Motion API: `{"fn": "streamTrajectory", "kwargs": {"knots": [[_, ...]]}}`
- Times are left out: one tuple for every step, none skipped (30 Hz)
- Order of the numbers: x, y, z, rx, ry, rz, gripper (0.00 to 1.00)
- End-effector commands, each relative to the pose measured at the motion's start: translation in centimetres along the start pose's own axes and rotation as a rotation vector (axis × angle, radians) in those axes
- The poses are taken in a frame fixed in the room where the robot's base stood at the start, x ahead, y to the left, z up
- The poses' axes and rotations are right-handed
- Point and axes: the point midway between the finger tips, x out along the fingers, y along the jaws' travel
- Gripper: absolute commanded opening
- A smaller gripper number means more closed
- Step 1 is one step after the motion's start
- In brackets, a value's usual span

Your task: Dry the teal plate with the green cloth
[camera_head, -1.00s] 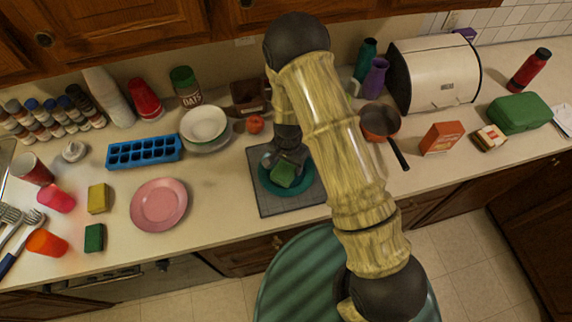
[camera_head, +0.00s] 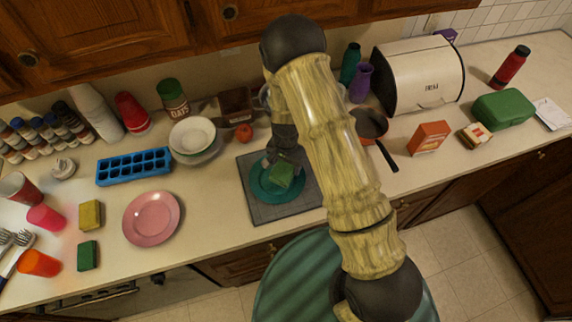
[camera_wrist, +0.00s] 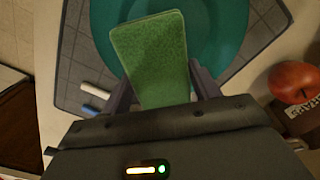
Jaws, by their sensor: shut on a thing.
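The teal plate (camera_head: 268,193) lies on a dark grey mat (camera_head: 255,211) on the counter; it also shows in the wrist view (camera_wrist: 222,28). My gripper (camera_head: 279,166) is over the plate. It is shut on the green cloth (camera_head: 281,177), which looks like a flat, stiff rectangle. In the wrist view the cloth (camera_wrist: 152,55) sits between my two fingers and covers part of the plate. I cannot tell whether the cloth touches the plate.
A pink plate (camera_head: 152,218) and a blue ice tray (camera_head: 133,167) lie to the left. A pan (camera_head: 369,125) stands to the right. Bare counter lies between the pink plate and the mat.

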Motion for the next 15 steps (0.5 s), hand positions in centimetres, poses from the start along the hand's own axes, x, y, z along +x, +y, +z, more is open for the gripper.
{"fn": "streamTrajectory", "kwargs": {"knots": [[-0.8, 0.0, 0.0, 0.0, 0.0, 0.0, 0.43], [-1.0, 0.0, 0.0, 0.0, 0.001, 0.0, 0.43], [-1.4, 0.0, 0.0, 0.0, 0.001, -0.001, 0.43], [-1.6, 0.0, 0.0, 0.0, 0.001, -0.001, 0.43], [-1.9, 0.0, 0.0, 0.0, 0.001, -0.001, 0.43], [-2.2, 0.0, 0.0, 0.0, 0.001, -0.001, 0.43], [-2.4, 0.0, 0.0, 0.0, 0.001, -0.001, 0.43], [-2.7, 0.0, 0.0, 0.0, 0.001, -0.001, 0.43], [-3.0, 0.0, 0.0, 0.0, 0.001, -0.001, 0.43], [-3.2, 0.0, 0.0, 0.0, 0.001, -0.001, 0.43], [-3.4, 0.0, 0.0, 0.0, 0.001, -0.001, 0.43], [-3.8, 0.0, 0.0, 0.0, 0.001, 0.0, 0.43], [-4.0, 0.0, 0.0, 0.0, 0.001, 0.0, 0.43], [-4.2, 0.0, 0.0, 0.0, 0.001, 0.0, 0.43], [-4.3, 0.0, 0.0, 0.0, 0.0, 0.0, 0.43]]}}
